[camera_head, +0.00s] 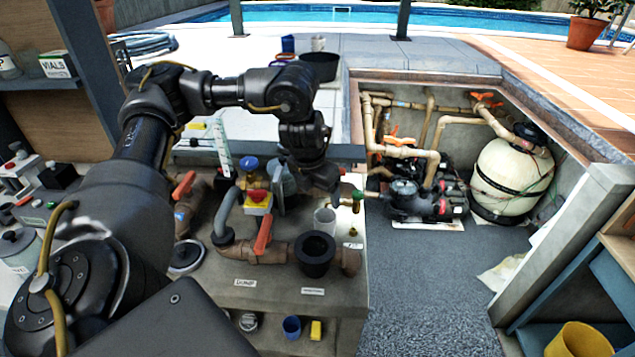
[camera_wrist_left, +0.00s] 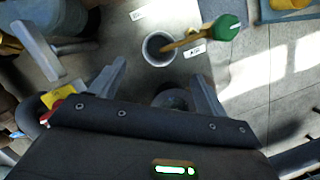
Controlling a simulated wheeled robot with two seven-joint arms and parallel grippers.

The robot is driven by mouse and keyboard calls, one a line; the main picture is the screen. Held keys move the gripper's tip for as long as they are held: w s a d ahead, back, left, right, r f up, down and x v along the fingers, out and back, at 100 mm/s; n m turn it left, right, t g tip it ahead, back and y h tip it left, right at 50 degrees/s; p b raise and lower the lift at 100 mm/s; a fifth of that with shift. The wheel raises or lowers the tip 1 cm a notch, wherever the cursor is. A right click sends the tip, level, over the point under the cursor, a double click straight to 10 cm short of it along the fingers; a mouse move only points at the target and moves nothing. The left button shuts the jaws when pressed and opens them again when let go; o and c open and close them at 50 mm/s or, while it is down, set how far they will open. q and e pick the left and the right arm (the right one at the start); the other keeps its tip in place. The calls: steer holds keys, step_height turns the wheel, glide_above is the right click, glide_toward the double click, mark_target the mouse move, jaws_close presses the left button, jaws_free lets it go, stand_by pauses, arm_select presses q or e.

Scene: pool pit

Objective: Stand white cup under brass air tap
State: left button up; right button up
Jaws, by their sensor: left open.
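The white cup (camera_head: 324,220) stands upright on the grey counter near its right edge. In the left wrist view its round open rim (camera_wrist_left: 158,48) lies beyond the fingertips. My left gripper (camera_head: 307,194) is just behind and above the cup. Its fingers (camera_wrist_left: 160,78) are spread, with no cup between them. My right gripper is not in view.
A black pot (camera_head: 315,253) stands in front of the cup on brown pipework. An orange-handled valve (camera_head: 263,236) and a yellow box with a red button (camera_head: 258,200) are to the left. Right of the counter is open floor (camera_head: 420,280).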

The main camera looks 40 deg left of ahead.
arm_select(q)
steer(key=shift+v, duration=1.15)
